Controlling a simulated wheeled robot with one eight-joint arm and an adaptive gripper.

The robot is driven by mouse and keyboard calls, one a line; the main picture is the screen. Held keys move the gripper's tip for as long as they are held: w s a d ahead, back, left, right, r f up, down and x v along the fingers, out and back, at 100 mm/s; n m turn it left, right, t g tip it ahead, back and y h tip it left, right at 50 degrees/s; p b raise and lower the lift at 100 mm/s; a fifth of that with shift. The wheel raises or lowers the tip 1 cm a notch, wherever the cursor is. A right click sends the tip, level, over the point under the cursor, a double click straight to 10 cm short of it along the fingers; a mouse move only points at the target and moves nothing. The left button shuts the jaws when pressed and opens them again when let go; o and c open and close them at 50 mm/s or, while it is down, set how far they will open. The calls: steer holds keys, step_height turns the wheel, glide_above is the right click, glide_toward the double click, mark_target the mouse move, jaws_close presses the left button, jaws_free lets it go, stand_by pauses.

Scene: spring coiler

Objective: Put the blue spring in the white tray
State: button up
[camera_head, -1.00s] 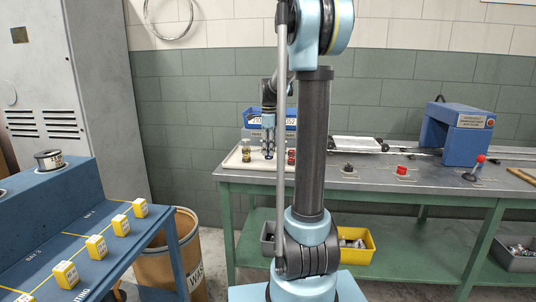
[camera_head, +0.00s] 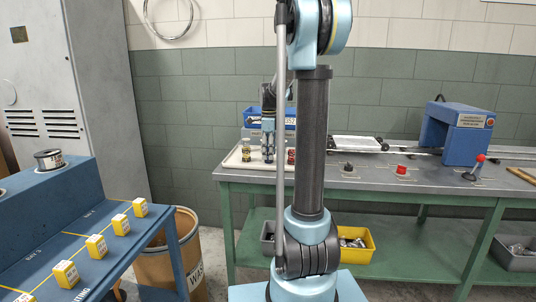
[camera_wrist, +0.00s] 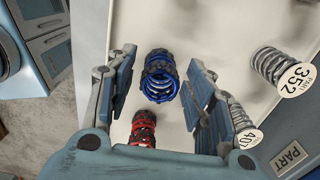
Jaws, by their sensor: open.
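In the wrist view the blue spring (camera_wrist: 160,77) is over the white floor of the white tray (camera_wrist: 150,28), between the two fingers of my gripper (camera_wrist: 158,88). The fingers are spread, with a gap on each side of the spring. The spring appears to stand on the tray floor, seen mostly from above. In the head view my gripper (camera_head: 268,158) is down over the white tray (camera_head: 236,161) at the left end of the bench. The blue spring cannot be clearly made out there.
A red spring (camera_wrist: 142,128) is close to the blue one, near the left finger. Silver springs tagged 352 (camera_wrist: 268,62) and 401 (camera_wrist: 236,112) are on the right. A blue machine (camera_head: 457,132) is farther right on the bench.

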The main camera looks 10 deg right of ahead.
step_height(320, 180, up, 12)
steer(key=s+f+n+t, duration=0.1)
steer(key=s+f+n, duration=0.4)
steer(key=s, duration=0.5)
steer(key=s+f+n, duration=0.4)
steer(key=s+n, duration=0.2)
steer(key=s, duration=0.4)
steer(key=s+f+n+t, duration=0.1)
steer(key=s+f+n, duration=0.9)
steer(key=s+f, duration=0.5)
steer(key=shift+f+n, duration=0.15)
steer(key=shift+n, duration=0.15)
steer(key=shift+w, duration=0.1)
